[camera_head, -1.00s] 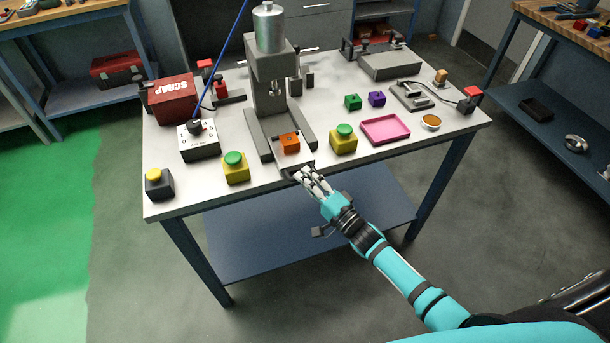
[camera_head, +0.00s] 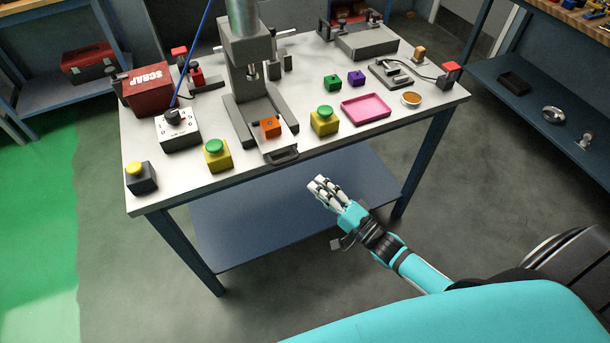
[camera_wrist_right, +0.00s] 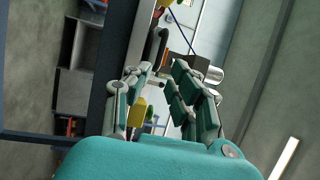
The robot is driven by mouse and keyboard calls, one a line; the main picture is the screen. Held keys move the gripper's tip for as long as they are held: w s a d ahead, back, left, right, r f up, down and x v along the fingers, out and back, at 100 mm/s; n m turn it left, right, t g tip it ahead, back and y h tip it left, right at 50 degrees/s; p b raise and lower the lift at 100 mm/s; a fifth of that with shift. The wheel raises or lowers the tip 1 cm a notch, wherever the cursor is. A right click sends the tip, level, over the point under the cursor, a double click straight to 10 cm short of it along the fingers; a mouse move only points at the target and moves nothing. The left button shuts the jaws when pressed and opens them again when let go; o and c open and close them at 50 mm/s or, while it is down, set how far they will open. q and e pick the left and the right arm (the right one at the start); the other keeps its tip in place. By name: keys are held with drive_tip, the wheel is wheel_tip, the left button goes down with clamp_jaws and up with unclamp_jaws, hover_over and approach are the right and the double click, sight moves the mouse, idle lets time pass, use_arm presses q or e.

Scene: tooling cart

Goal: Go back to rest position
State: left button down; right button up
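My right gripper (camera_head: 317,184) hangs in front of the white-topped table (camera_head: 200,184), apart from it and above the blue lower shelf (camera_head: 250,225) in the picture. It is empty. The right wrist view shows its fingers (camera_wrist_right: 163,70) spread with a gap between them. The grey press (camera_head: 249,70) stands on the table, with an orange block (camera_head: 271,128) at its front. A dark handle (camera_head: 283,156) sticks out at the table's front edge, clear of my fingers. My left gripper is not in view.
Two green-topped yellow buttons (camera_head: 217,156) (camera_head: 324,121) flank the press front. A pink tray (camera_head: 366,109), green block (camera_head: 332,83), purple block (camera_head: 357,79) and red scrap bin (camera_head: 148,88) are on the table. The floor right of the table is clear.

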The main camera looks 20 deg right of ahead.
drive_tip(key=shift+s+d+f, duration=0.1)
drive_tip(key=shift+s+d, duration=0.25)
drive_tip(key=shift+s, duration=0.3)
drive_tip(key=s+d+f+n+g+h, duration=0.15)
drive_tip(key=s+f, duration=0.25)
drive_tip(key=f, duration=0.5)
drive_tip(key=s+d+f+n+g+h, duration=0.1)
drive_tip(key=s+f+n+g+h, duration=0.15)
drive_tip(key=f, duration=0.65)
drive_tip(key=s+d+f+n+g+h, duration=0.2)
drive_tip(key=s+f+g+h, duration=0.15)
drive_tip(key=f, duration=0.55)
drive_tip(key=s+a+f+n+g, duration=0.1)
drive_tip(key=s+f+n+g, duration=0.2)
drive_tip(key=s, duration=0.6)
drive_tip(key=s+a+f+n+g, duration=0.1)
drive_tip(key=s+f+n+g, duration=0.2)
drive_tip(key=s+f, duration=0.4)
drive_tip(key=s+a+f+n+g, duration=0.1)
drive_tip(key=s+f, duration=0.4)
drive_tip(key=s, duration=0.7)
drive_tip(key=shift+s+a+f+n+g+h, duration=0.25)
drive_tip(key=shift+n+g+h, duration=0.2)
drive_tip(key=shift+n+g, duration=0.65)
drive_tip(key=shift+w, duration=0.1)
